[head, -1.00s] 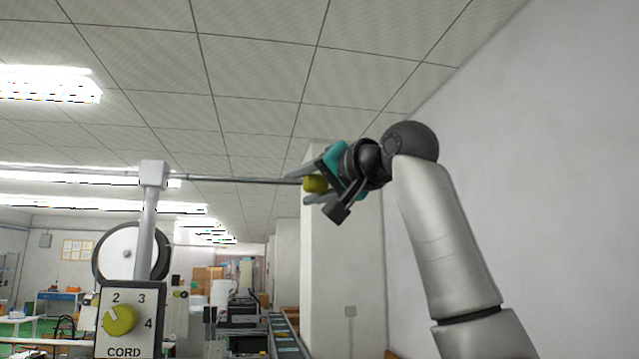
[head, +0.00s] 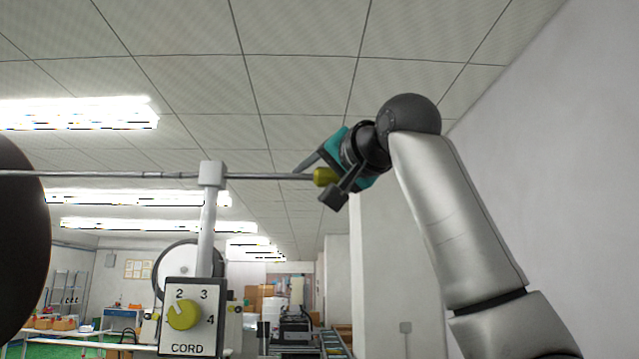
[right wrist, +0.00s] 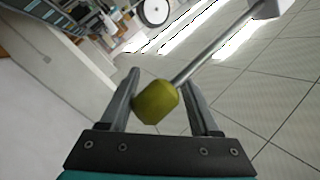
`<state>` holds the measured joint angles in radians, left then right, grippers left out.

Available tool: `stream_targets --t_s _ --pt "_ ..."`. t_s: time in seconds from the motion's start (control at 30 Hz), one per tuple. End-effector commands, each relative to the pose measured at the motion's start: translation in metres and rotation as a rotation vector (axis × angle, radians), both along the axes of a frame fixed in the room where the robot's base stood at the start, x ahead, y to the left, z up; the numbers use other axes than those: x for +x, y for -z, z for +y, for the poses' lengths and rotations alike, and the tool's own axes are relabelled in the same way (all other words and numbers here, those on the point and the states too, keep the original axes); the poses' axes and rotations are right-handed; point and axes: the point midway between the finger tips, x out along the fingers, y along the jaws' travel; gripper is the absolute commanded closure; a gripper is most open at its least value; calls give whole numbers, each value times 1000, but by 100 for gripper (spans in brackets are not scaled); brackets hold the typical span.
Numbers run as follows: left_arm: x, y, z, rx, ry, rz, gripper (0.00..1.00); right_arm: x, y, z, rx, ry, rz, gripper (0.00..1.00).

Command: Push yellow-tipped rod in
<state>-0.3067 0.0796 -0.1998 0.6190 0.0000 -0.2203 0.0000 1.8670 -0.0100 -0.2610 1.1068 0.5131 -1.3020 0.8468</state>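The thin grey rod (head: 265,176) runs level through a pale block on top of an upright post (head: 207,225). Its yellow tip (head: 325,177) is at the rod's right end. My right gripper (head: 322,178) is around the tip, coming from the right. In the right wrist view, the yellow tip (right wrist: 156,102) lies between the spread fingers, close to the left finger, with a gap to the right finger. Whether the tip touches the palm is hidden. My left gripper is not in view.
A box with a yellow dial (head: 183,314), marked CORD, stands below the rod. A large dark round shape (head: 20,250) fills the left edge. A wheel (head: 175,262) is behind the post. A white wall (head: 560,150) is on the right.

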Motion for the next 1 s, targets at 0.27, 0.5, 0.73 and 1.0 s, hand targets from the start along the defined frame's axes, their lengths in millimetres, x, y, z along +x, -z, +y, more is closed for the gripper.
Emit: stream_targets --t_s 0.27,0.5,0.73,1.0 --pt "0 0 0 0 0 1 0 1 2 0 -1 -1 6 19" --pt "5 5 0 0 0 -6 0 -5 3 -3 -1 -1 6 19" --pt "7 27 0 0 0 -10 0 -40 5 -20 1 -1 1 19" --pt "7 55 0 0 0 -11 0 -98 5 -48 1 0 0 19"
